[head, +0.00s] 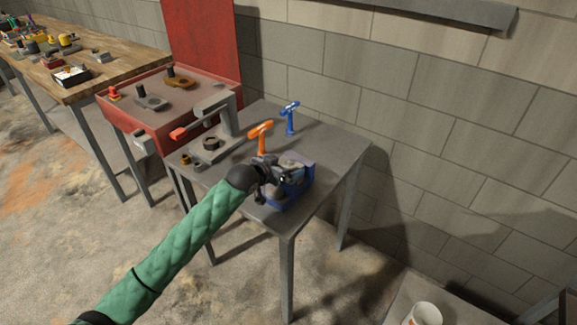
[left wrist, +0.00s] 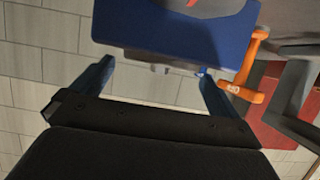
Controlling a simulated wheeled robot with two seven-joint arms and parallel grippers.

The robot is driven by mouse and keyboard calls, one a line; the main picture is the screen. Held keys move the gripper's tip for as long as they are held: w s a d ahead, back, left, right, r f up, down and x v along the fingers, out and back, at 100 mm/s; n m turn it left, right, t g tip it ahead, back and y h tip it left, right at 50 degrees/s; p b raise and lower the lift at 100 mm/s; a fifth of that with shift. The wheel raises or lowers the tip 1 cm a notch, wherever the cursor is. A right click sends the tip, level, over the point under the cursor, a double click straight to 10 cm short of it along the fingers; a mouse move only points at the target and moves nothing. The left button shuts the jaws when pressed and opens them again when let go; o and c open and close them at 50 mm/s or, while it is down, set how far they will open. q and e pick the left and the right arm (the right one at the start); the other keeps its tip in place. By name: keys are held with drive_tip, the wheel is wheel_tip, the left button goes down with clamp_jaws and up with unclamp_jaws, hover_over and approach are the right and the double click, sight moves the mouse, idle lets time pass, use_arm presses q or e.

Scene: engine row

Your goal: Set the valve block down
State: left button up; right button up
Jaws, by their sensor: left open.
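My left gripper (head: 275,178) reaches over the front of the grey table (head: 335,150), right at a blue box-shaped thing (head: 297,188). In the left wrist view the gripper (left wrist: 155,72) has its two fingers spread wide, with nothing held between them. The blue thing (left wrist: 175,35) is just beyond the fingertips there. A greyish part shows at its top in the head view, partly hidden by my gripper. I cannot tell for sure whether this is the valve block. My right gripper is not in view.
An orange T-shaped tool (head: 261,137) stands close behind the gripper, and a blue one (head: 290,118) stands farther back. A grey press (head: 215,125) is at the table's left. A red tray (head: 125,112) and a wooden bench (head: 120,62) lie beyond. The table's right back is clear.

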use_arm(q)
drive_tip(key=b+v, duration=0.2)
drive_tip(key=v, duration=0.6)
drive_tip(key=shift+s, duration=0.1)
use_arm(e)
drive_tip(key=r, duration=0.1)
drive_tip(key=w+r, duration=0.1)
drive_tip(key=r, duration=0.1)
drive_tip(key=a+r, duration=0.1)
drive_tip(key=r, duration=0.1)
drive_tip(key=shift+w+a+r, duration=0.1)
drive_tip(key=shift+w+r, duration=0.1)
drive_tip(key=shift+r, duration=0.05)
